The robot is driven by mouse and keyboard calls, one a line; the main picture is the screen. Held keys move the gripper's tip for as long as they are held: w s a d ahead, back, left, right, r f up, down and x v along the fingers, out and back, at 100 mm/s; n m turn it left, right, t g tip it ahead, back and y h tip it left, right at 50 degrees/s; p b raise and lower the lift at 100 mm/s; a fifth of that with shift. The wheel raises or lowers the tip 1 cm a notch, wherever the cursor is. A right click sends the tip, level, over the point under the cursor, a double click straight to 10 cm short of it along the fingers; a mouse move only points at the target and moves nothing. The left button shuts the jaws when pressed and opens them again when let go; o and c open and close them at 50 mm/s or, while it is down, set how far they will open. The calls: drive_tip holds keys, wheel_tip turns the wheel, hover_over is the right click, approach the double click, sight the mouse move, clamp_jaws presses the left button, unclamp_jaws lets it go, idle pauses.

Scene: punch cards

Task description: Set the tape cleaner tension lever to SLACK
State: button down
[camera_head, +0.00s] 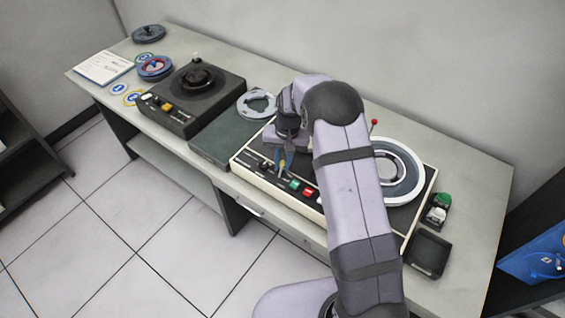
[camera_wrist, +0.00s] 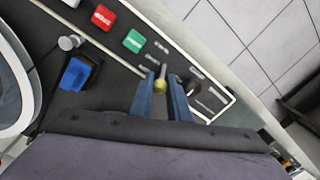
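The cream-sided machine with a dark top (camera_head: 243,161) stands on the bench, partly hidden by my arm. A small lever with a yellowish round knob (camera_wrist: 160,86) stands on its control strip. My gripper (camera_head: 284,161) is low over that strip. In the wrist view its two dark blue fingers (camera_wrist: 161,88) stand on either side of the knob, apart, with narrow gaps beside it. Small labels (camera_wrist: 152,58) lie next to the lever, too blurred to read. A second, dark lever or knob (camera_wrist: 193,88) sits just right of the fingers.
A green button (camera_wrist: 134,41) and a red button (camera_wrist: 103,17) lie along the strip. A blue block (camera_wrist: 78,72) and a grey knob (camera_wrist: 68,42) are left of the fingers. A white reel (camera_head: 399,168) and a red-topped pin (camera_head: 374,123) are right of my arm.

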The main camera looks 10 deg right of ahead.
drive_tip(key=shift+s+a+b, duration=0.1)
drive_tip(key=shift+b, duration=0.2)
drive_tip(key=shift+s+a+t+h+b, duration=0.2)
drive_tip(key=shift+a+t+h+b, duration=0.05)
drive_tip(key=shift+t+h+b, duration=0.55)
drive_tip(key=b, duration=0.2)
drive_tip(key=t+h+b, duration=0.1)
drive_tip(key=b, duration=0.1)
drive_tip(key=shift+s+a+f+b, duration=0.2)
drive_tip(key=shift+s+a+b, duration=0.1)
drive_tip(key=shift+a+b, duration=0.1)
drive_tip(key=t+h+b, duration=0.1)
drive_tip(key=b, duration=0.4)
drive_tip(key=s+a+t+h+b, duration=0.1)
drive_tip(key=b, duration=0.4)
drive_tip(key=shift+f, duration=0.15)
drive_tip(key=b, duration=0.2)
drive_tip(key=t+h+b, duration=0.1)
drive_tip(key=b, duration=0.2)
drive_tip(key=shift+s+a, duration=0.15)
drive_tip(key=shift+s, duration=0.1)
drive_tip(key=shift+r+b, duration=0.25)
drive_tip(key=shift+b, duration=0.5)
drive_tip(key=c, duration=1.7)
unclamp_jaws()
drive_tip(key=shift+o, duration=0.2)
drive_tip(key=shift+s+r, duration=0.1)
